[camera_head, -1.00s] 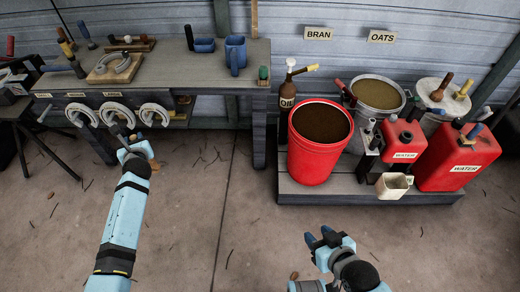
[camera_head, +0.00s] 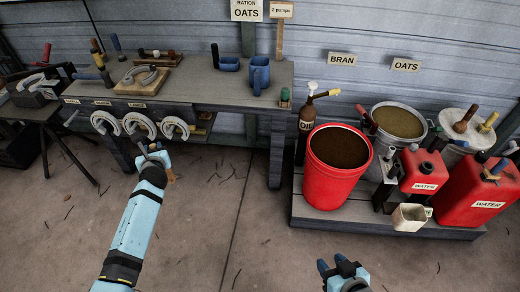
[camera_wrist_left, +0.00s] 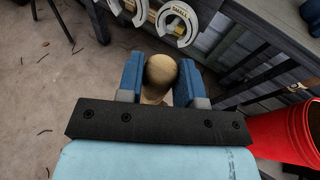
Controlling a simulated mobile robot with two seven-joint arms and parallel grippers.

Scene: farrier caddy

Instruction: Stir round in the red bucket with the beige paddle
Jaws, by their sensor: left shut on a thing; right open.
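The red bucket (camera_head: 328,186) stands upright on a low grey platform, with dark brown feed inside. Its side also shows at the right edge of the left wrist view (camera_wrist_left: 286,138). My left gripper (camera_head: 153,150) is in front of the workbench, well left of the bucket and apart from it. It is shut on the beige paddle, whose rounded end (camera_wrist_left: 160,73) sits between the blue fingers. Only a small tan part shows below the gripper in the head view; the rest is hidden. My right gripper (camera_head: 343,268) is open and empty, low in the head view in front of the platform.
An oil bottle (camera_head: 306,122) with a pump stands just left of the bucket. A grey bran bucket (camera_head: 424,125), red water cans (camera_head: 424,172) and a beige scoop (camera_head: 409,217) are to its right. The workbench (camera_head: 215,92) holds blue mugs and horseshoes. The floor between is clear.

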